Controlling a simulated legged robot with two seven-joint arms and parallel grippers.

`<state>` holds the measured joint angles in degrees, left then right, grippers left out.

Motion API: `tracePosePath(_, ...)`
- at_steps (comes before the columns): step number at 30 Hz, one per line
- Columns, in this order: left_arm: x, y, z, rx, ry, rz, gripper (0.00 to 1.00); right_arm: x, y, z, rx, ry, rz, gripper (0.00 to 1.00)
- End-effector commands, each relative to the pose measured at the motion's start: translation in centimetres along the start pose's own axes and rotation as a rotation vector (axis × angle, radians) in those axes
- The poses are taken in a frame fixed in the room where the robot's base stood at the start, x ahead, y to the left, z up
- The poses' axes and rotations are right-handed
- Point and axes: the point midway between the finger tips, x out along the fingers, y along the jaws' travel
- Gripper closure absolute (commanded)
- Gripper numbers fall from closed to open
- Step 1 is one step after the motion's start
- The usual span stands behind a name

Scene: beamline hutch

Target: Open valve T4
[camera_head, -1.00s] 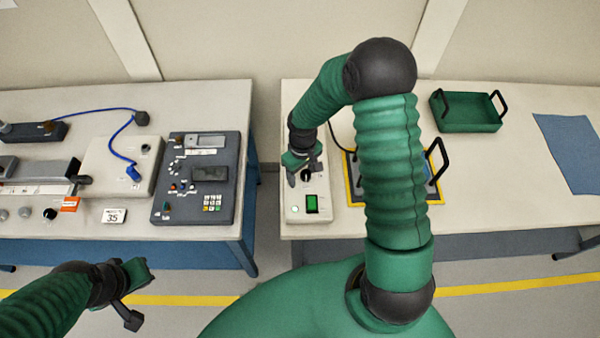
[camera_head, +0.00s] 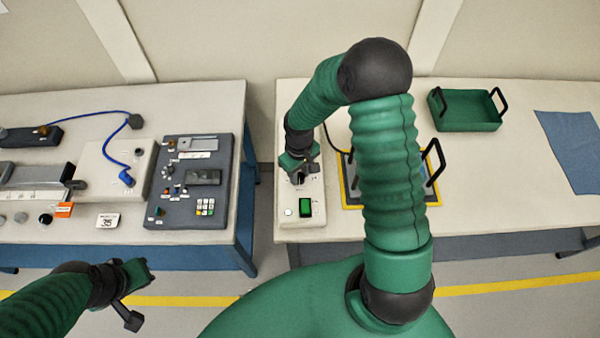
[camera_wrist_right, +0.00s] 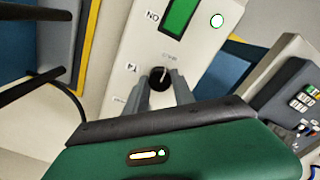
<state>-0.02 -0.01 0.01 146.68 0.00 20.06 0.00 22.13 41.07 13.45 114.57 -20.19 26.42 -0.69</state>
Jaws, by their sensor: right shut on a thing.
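My right gripper (camera_head: 298,177) reaches down over a white control box (camera_head: 312,207) on the right table. In the right wrist view, the two grey fingers of this gripper (camera_wrist_right: 159,92) are shut on a black knob (camera_wrist_right: 158,78) with a pale pointer line. The box face (camera_wrist_right: 140,45) carries a green lit window (camera_wrist_right: 180,15) and a round white button (camera_wrist_right: 217,20).
Right of the box is a yellow-edged plate (camera_head: 347,190) with black handles, partly behind my right arm. A green tray (camera_head: 465,112) and blue cloth (camera_head: 572,145) lie farther right. The left table holds a grey keypad panel (camera_head: 190,215). A gap separates the tables.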

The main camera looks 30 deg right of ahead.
Motion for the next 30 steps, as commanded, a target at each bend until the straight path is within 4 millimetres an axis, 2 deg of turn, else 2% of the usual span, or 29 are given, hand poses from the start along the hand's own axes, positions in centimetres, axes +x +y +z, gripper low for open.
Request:
tracePosePath(11,-0.1,0.0,0.0,-0.001,0.0,0.0,1.0,0.1,0.0,0.1,0.122,-0.002,-0.002,1.0)
tracePosePath(30,-1.2,0.0,-0.3,-0.001,0.0,0.0,1.0,0.0,0.0,0.1,0.701,-0.003,0.0,1.0)
